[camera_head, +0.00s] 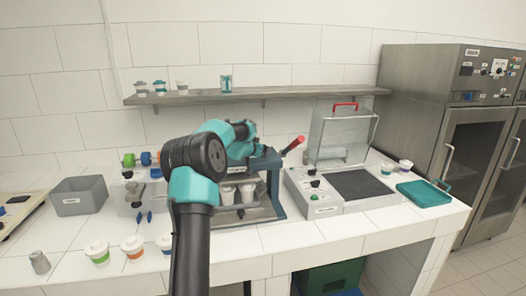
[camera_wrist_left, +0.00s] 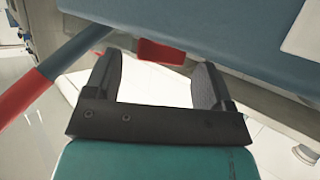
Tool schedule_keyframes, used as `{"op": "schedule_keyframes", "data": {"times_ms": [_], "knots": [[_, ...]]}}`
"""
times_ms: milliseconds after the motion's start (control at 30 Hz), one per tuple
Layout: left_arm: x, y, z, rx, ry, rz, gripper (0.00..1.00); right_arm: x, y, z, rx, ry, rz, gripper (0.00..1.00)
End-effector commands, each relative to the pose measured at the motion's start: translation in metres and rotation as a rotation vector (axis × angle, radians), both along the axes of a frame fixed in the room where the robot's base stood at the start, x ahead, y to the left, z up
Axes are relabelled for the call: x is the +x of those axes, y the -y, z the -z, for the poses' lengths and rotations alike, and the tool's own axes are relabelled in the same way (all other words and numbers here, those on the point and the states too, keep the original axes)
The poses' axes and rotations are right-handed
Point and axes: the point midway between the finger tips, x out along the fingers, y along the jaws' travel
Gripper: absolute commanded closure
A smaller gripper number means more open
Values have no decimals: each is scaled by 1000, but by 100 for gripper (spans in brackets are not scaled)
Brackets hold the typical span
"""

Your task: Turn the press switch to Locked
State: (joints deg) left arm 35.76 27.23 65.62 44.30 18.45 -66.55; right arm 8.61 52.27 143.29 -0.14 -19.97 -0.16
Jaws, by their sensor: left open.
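The press (camera_head: 272,175) is a blue-grey frame in the middle of the counter, with a red-tipped lever (camera_head: 294,144) at its upper right. Its blue-grey body (camera_wrist_left: 220,30) fills the top of the left wrist view, and the red lever (camera_wrist_left: 22,95) slants in at left. My left gripper (camera_wrist_left: 155,65) is open, with nothing between its fingers. A small red block (camera_wrist_left: 160,52) shows under the press body, just beyond the gap between the fingertips; I cannot tell if it is the switch. In the head view my left arm hides part of the press.
White cups (camera_head: 228,194) stand inside the press. To its right is a grey unit (camera_head: 325,208) with a clear, red-handled cover (camera_head: 342,138). A grey bin (camera_head: 78,197) stands at left, a teal tray (camera_head: 424,195) at right. Lidded cups (camera_head: 97,252) line the front left. A shelf (camera_head: 260,97) runs above.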

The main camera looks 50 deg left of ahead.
Motion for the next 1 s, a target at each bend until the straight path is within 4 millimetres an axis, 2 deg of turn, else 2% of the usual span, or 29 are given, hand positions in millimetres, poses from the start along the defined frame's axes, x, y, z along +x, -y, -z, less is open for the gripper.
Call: {"op": "schedule_keyframes", "data": {"times_ms": [100, 233, 600, 1000], "knots": [[13, -3, 6, 1, 0, 1, 23, 0, 0, 0, 0, 0, 0, 40], [20, -6, 9, 1, 0, 0, 23, 0, 0, 0, 0, 0, 0, 40], [23, -7, 10, 0, 0, 0, 24, 0, 0, 0, 0, 0, 0, 40], [23, -7, 10, 0, 0, 0, 63, 0, 0, 0, 0, 0, 0, 40]]}}
